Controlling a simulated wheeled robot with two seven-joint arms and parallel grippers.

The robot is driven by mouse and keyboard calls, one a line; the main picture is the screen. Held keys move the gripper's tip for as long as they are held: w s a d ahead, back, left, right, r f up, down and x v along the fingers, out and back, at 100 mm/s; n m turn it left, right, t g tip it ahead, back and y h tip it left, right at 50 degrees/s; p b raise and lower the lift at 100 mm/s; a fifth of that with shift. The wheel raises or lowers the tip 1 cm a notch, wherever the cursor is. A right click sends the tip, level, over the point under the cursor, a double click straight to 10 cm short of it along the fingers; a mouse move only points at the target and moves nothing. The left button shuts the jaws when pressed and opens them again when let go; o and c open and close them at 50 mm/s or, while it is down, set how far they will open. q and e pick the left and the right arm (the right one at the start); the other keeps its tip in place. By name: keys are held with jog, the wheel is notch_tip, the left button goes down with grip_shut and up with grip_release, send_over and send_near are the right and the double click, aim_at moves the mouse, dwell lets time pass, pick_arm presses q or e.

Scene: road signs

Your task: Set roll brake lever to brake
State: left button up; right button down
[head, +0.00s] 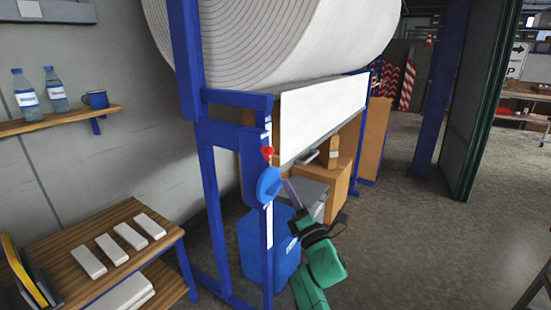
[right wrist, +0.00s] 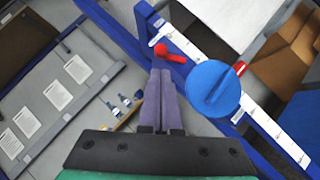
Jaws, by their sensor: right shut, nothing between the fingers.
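The red lever (head: 267,152) sits on the blue upright of the roll stand, just above a round blue knob (head: 269,185). In the right wrist view the red lever (right wrist: 172,54) lies just beyond my fingertips and the blue knob (right wrist: 213,88) is to their right. My right gripper (head: 289,187) is shut and empty, close to the knob's right side in the head view. In the right wrist view its shut fingers (right wrist: 161,74) point toward the lever. I cannot tell whether they touch it. My left gripper is not in view.
A large white roll (head: 280,35) hangs in the blue stand (head: 210,180), above a white panel (head: 325,115). A blue bin (head: 262,245) and cardboard boxes (head: 335,185) stand below. A wooden bench (head: 125,225) is at left. The floor at right is clear.

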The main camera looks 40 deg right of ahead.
aim_at(271, 154)
jog(key=p+x, duration=0.3)
jog(key=x, duration=0.7)
jog(key=shift+s+p, duration=0.1)
jog(key=shift+p, duration=0.3)
jog(key=shift+w, duration=0.2)
